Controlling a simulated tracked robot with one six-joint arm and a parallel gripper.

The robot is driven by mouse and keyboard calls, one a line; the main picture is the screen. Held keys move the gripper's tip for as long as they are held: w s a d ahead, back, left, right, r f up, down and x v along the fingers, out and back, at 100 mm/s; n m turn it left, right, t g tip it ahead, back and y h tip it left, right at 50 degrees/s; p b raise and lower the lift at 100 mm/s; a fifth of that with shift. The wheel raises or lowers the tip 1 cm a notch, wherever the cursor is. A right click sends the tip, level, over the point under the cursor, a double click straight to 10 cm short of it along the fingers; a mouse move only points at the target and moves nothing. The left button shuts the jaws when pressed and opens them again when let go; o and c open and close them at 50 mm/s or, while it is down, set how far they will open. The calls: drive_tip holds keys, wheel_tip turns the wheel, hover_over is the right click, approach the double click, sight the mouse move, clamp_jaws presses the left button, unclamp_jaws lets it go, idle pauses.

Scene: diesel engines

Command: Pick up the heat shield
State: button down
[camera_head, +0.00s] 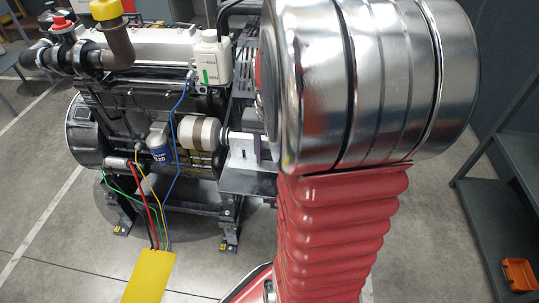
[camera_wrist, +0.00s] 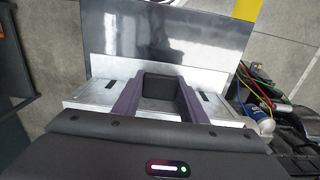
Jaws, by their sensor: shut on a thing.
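The heat shield appears to be the pale metal sheet (camera_wrist: 113,67) with slotted side parts in the wrist view. Its pale edge also shows beside the engine in the head view (camera_head: 241,158), partly behind my arm. My gripper (camera_wrist: 158,100) has two purple fingers across the pale metal, with a dark block between them. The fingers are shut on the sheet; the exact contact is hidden. A darker grey panel (camera_wrist: 165,35) adjoins the pale sheet; I cannot tell whether it is part of the shield.
The engine (camera_head: 140,115) stands at left, with a white bottle (camera_head: 212,57), a blue filter (camera_head: 159,143) and coloured wires close by. A yellow box (camera_head: 148,277) is in front. A grey shelf (camera_head: 510,170) with an orange bin (camera_head: 519,275) is at right. Floor between shows clear.

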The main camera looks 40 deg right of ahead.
wheel_tip(320, 180, up, 10)
idle(0.6)
idle(0.8)
